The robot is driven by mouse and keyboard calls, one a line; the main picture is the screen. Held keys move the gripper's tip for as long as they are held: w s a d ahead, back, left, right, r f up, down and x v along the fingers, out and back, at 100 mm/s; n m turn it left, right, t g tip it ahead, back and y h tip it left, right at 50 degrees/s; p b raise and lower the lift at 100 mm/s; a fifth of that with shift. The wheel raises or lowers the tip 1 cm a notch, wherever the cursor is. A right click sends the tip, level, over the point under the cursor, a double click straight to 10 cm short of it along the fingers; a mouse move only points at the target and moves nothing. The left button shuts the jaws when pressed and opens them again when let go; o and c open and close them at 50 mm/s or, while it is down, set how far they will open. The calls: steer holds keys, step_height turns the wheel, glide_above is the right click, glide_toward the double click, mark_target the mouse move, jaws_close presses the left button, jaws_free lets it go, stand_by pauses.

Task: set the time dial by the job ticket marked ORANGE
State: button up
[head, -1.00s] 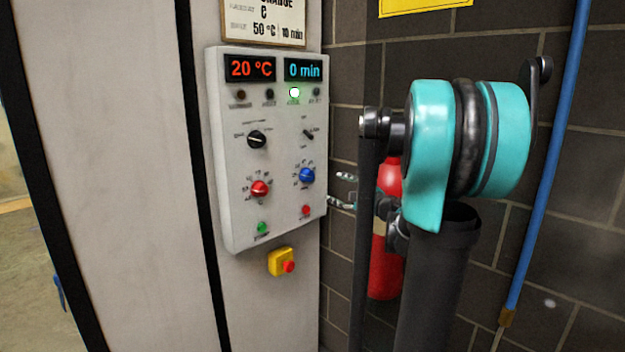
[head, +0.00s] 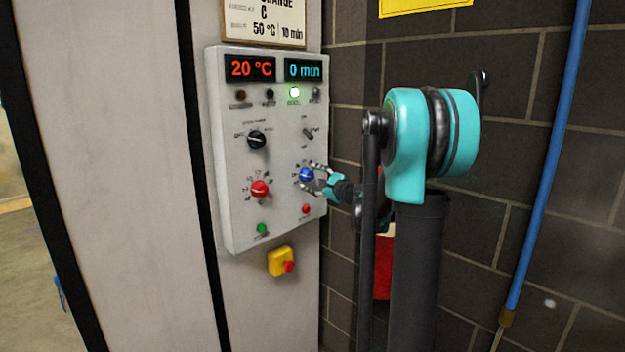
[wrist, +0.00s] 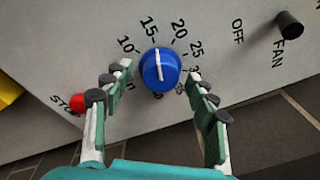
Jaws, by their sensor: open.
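The blue time dial (head: 306,175) is on the right side of the control panel. In the wrist view the blue dial (wrist: 160,69) has a white pointer line, with the numbers 10, 15, 20 and 25 readable around it. My gripper (head: 317,180) is at the dial; in the wrist view its open fingers (wrist: 160,92) stand on either side below the dial, with gaps to it. The job ticket (head: 265,18) above the panel reads 50 °C and 10 min; its top is cut off, leaving "RANGE". The time display (head: 304,70) reads 0 min.
The red dial (head: 260,190) is left of the blue one, below a black selector (head: 257,140). The FAN switch (wrist: 289,25) and the red STOP button (wrist: 94,97) are near my fingers. A yellow emergency stop box (head: 281,262) is below the panel.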

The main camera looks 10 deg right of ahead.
steer(key=c, duration=1.2)
steer(key=shift+o, duration=0.2)
steer(key=shift+n, duration=0.3)
steer(key=n, duration=0.4)
steer(key=shift+f, duration=0.1)
steer(key=n+y, duration=0.1)
steer(key=n, duration=0.3)
steer(key=shift+d+n, duration=0.1)
steer(key=shift+n, duration=0.5)
